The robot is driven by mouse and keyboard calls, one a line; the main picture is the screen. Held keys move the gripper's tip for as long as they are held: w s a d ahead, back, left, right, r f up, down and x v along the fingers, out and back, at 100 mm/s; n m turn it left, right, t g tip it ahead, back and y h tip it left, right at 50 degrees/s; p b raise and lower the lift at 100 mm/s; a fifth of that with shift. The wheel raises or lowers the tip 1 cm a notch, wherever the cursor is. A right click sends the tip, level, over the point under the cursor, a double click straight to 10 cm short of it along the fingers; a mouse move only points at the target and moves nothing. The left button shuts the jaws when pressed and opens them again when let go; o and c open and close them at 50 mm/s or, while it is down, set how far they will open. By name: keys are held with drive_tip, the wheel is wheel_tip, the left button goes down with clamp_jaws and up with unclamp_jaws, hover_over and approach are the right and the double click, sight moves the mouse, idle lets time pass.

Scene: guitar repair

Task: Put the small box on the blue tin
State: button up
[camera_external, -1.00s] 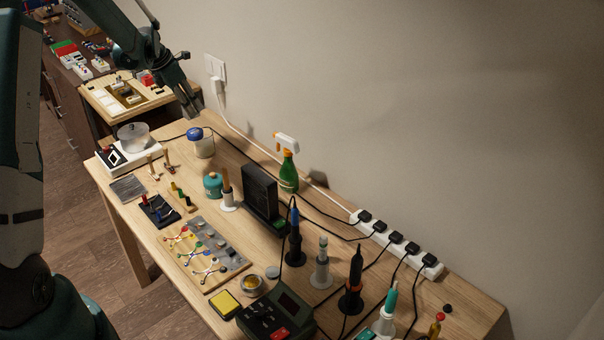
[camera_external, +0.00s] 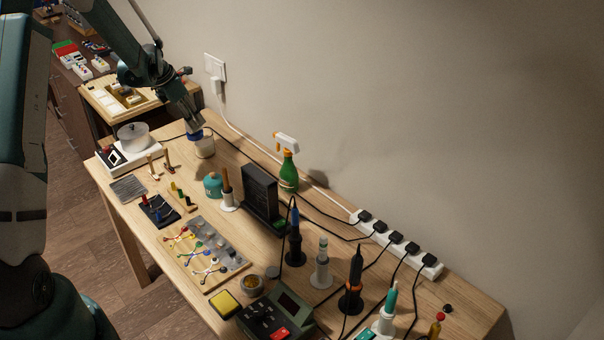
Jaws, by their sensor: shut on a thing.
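My gripper (camera_external: 197,126) points down at the back left of the wooden table. Its fingertips are at the blue round top (camera_external: 193,136) of a pale jar (camera_external: 205,148) and partly cover that top. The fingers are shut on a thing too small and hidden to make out. I cannot see clearly whether it is the small box. A squat teal-blue container (camera_external: 213,186) stands apart, nearer the camera. I cannot tell for sure which blue container is the blue tin.
A black upright box (camera_external: 260,192) and green spray bottle (camera_external: 288,172) stand to the right. Several tools in stands and a power strip (camera_external: 398,243) fill the right side. A cable runs behind the jar.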

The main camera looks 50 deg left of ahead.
drive_tip(key=shift+f, duration=0.2)
drive_tip(key=shift+f, duration=0.2)
drive_tip(key=o, duration=0.9)
drive_tip(key=shift+r, duration=0.2)
drive_tip(key=shift+v, duration=6)
